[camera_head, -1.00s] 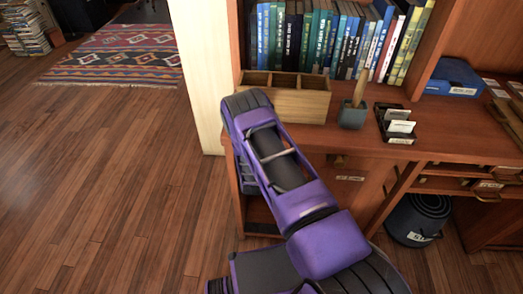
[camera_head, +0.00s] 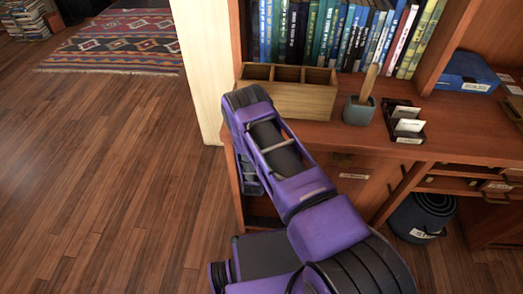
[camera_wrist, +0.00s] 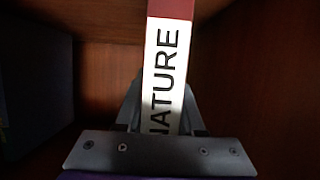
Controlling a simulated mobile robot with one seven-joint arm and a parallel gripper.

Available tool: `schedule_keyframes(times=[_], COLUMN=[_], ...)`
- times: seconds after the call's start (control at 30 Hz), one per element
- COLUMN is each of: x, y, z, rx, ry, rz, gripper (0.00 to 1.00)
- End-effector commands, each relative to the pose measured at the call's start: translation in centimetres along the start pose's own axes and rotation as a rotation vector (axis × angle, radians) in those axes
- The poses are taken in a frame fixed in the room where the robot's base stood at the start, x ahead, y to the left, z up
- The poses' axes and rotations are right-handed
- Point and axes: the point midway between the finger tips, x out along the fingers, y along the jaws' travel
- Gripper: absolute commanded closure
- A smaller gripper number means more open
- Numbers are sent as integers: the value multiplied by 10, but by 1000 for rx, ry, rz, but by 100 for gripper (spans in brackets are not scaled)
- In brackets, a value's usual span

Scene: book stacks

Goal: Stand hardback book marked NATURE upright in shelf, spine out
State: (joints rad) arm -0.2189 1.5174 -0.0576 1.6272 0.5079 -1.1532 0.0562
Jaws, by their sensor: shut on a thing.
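The NATURE book (camera_wrist: 165,62) stands upright in the wrist view, a narrow spine with a red top and a white label reading NATURE; its spine faces my camera. My gripper (camera_wrist: 160,108) is shut on it, with a grey finger on each side. Around it is a dark wooden compartment of the shelf (camera_wrist: 245,70), with walls to the left and right. Whether the book's bottom rests on a board is hidden. In the head view my arm reaches to the left end of the wooden unit (camera_head: 232,170); the gripper and book are hidden there.
A dark object (camera_wrist: 38,85) stands at the left in the compartment. Above, the counter holds a wooden organizer (camera_head: 290,98), a small blue-grey pot (camera_head: 359,112) and a card holder (camera_head: 405,122). A row of books (camera_head: 335,35) stands behind.

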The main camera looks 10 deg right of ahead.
Motion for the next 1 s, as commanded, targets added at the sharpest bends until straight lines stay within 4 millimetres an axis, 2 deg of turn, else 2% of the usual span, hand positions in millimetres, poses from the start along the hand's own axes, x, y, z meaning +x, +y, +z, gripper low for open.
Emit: schedule_keyframes(times=[0.07,0.1,0.23,0.6,0.77,1.0], x=[1,1,1,-1,-27,-80], y=[0,0,0,0,0,0], z=[1,2,2,-2,-2,-2], rx=[0,0,0,0,-2,-3], ry=[3,0,0,0,-3,-4], rz=[0,0,0,0,-1,-1], gripper=[100,55,33,33,33,33])
